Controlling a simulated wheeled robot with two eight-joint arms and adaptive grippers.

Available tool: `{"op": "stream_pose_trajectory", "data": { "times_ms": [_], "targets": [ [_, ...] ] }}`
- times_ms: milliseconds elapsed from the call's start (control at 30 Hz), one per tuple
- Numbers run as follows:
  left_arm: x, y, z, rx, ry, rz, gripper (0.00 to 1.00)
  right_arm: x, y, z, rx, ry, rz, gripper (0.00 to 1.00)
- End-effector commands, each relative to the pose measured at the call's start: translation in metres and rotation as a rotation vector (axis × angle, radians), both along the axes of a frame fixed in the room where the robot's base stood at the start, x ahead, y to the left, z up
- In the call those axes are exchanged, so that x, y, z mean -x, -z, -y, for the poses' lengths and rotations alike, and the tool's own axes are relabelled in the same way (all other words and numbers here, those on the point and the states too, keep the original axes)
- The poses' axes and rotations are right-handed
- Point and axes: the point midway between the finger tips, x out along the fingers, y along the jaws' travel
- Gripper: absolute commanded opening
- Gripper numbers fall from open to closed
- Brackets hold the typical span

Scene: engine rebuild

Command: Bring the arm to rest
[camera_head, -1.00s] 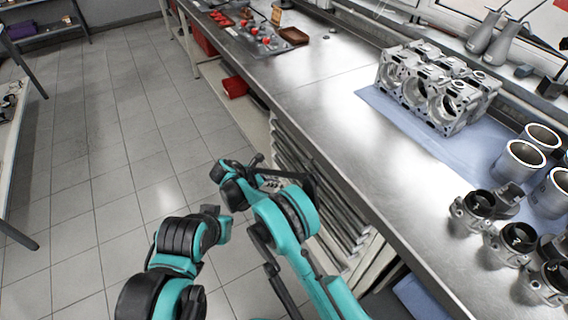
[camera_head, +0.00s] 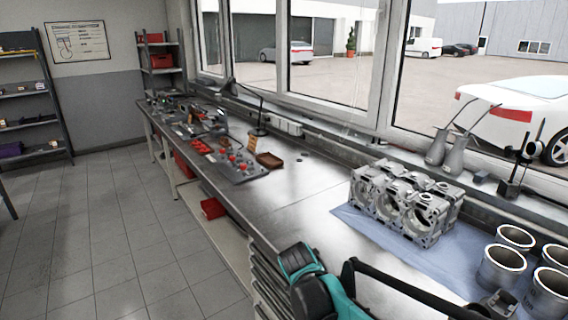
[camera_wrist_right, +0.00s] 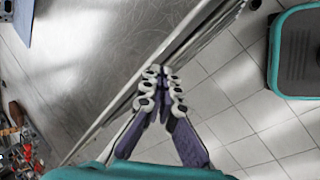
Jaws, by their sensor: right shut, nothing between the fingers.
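My right gripper (camera_wrist_right: 161,76) shows in the right wrist view. Its fingertips are together with nothing between them. It hangs over the edge of the steel workbench (camera_wrist_right: 95,60), with floor tiles below and to the right; I see no contact with the bench. In the head view, teal and black links of my arm (camera_head: 305,268) show at the bottom, in front of the bench's near edge. No fingertips can be made out there. My left gripper is not in view.
The steel workbench (camera_head: 290,205) runs along the window. An engine block (camera_head: 405,205) stands on a blue mat (camera_head: 365,228), with several cylinder liners (camera_head: 503,265) at right. A tray with red parts (camera_head: 232,165) lies farther off. The tiled floor (camera_head: 100,240) at left is clear.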

Motion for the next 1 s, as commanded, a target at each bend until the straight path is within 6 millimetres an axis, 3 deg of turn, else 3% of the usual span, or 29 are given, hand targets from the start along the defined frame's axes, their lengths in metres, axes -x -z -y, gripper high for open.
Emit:
{"op": "stream_pose_trajectory", "data": {
  "times_ms": [33, 233, 500, 700, 1000],
  "targets": [
    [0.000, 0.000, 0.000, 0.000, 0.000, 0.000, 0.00, 0.019, -0.009, 0.015, -0.056, 0.069, 0.024, 0.00],
    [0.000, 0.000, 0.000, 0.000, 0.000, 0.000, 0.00, 0.087, -0.028, 0.054, -0.295, 0.351, 0.130, 0.00],
    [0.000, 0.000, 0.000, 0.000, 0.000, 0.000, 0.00, 0.171, -0.021, 0.083, -0.610, 0.725, 0.259, 0.00],
    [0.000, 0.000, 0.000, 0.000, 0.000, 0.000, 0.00, 0.201, -0.008, 0.089, -0.754, 0.890, 0.314, 0.00],
    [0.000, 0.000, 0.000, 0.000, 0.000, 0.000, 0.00, 0.206, -0.005, 0.090, -0.784, 0.926, 0.326, 0.00]
  ]
}}
